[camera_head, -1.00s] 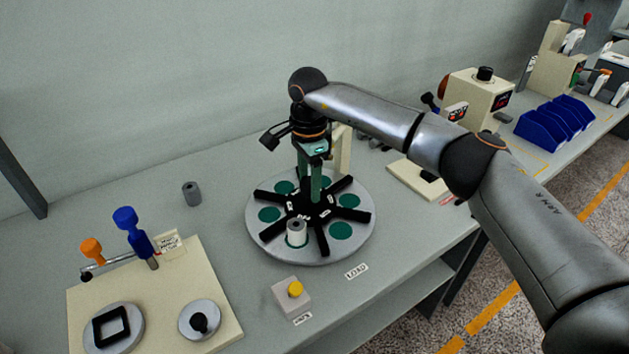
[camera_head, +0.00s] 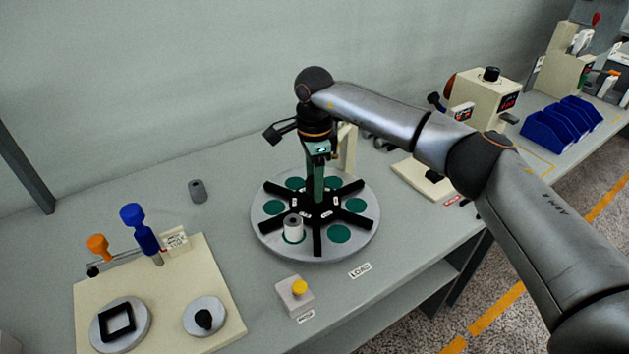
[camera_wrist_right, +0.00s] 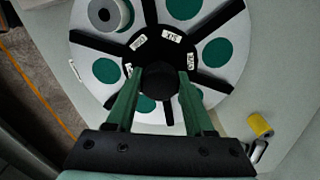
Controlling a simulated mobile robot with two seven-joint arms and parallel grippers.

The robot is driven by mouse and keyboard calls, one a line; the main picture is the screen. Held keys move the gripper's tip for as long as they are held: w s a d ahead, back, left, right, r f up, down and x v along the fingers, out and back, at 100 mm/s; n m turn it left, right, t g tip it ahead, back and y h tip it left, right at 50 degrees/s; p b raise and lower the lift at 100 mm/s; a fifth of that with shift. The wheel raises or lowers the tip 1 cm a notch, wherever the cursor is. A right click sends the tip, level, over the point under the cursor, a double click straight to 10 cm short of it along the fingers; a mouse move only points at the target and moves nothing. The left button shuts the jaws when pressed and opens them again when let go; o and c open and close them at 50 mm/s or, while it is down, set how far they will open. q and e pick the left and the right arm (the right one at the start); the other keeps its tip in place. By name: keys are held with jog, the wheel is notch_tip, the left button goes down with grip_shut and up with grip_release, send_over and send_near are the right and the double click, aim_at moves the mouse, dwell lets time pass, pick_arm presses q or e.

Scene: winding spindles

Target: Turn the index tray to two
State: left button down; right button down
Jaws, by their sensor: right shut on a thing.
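The index tray (camera_head: 268,240) is a round light-grey disc on the bench, with black spokes and green round spots between them. One pale spool with a dark centre (camera_head: 293,228) stands upright on a front spot; it also shows at the top left of the right wrist view (camera_wrist_right: 122,16). My right gripper (camera_head: 316,196) reaches down over the tray's centre, its green fingers shut on the dark hub knob (camera_wrist_right: 160,82). Small white labels mark the hub (camera_wrist_right: 169,36), but their numbers are too small to read surely. My left gripper is not in view.
A box with a yellow button (camera_head: 299,287) and a LOAD label (camera_head: 360,271) lie in front of the tray. A cream board with blue and orange handles (camera_head: 215,270) is at left. A grey cylinder (camera_head: 198,190) stands behind it. Blue bins (camera_head: 562,122) are far right.

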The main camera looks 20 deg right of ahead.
jog(key=shift+c, duration=1.4)
grip_release()
notch_tip(320, 180, up, 13)
jog(key=shift+f, duration=0.2)
